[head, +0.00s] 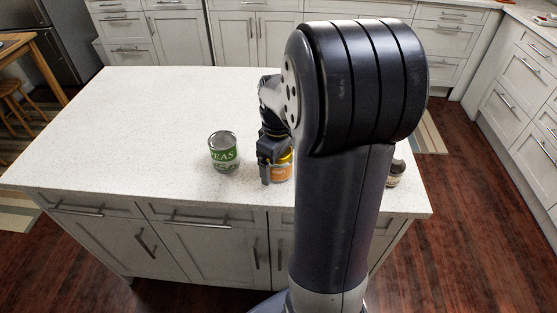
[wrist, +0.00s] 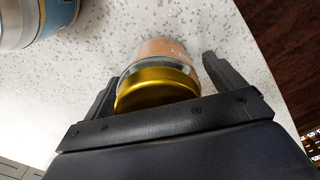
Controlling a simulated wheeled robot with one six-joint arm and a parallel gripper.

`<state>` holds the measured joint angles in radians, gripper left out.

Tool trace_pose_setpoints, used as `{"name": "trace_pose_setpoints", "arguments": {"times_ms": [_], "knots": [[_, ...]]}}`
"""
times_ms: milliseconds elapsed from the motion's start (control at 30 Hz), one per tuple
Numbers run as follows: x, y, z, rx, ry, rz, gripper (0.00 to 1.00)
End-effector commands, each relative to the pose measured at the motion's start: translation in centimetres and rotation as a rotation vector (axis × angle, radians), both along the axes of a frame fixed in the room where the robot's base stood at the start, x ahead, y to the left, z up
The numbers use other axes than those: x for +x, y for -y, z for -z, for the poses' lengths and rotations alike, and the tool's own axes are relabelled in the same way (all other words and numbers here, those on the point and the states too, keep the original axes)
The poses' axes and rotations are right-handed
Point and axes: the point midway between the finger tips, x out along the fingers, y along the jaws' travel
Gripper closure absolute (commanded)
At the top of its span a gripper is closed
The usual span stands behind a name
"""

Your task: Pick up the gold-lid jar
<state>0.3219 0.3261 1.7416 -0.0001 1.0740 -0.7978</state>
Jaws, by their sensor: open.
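The gold-lid jar (wrist: 158,84) stands between the two fingers of my gripper (wrist: 160,82) in the wrist view. Its shiny gold lid faces the camera, and an orange-tan label shows beyond it. My gripper is open, with a finger on each side of the jar; a gap shows on the right, and the left finger is close to the lid. In the head view the jar (head: 282,172) stands on the white island counter, partly hidden behind my gripper (head: 268,172) and arm.
A green-labelled peas can (head: 224,153) stands on the counter (head: 150,110) left of the jar; a can edge also shows in the wrist view (wrist: 35,22). Another small container (head: 396,173) is partly hidden behind my arm at the right. The counter's left side is clear.

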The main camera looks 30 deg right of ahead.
Motion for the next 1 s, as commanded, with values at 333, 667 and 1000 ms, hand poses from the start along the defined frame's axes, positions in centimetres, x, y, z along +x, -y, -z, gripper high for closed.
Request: {"name": "trace_pose_setpoints", "arguments": {"times_ms": [333,667,1000], "knots": [[0.0,0.0,0.0,0.0,0.0,0.0,0.36],[0.0,0.0,0.0,0.0,0.0,0.0,0.63],[0.1,0.0,-1.2,-0.001,0.004,0.0,0.63]]}}
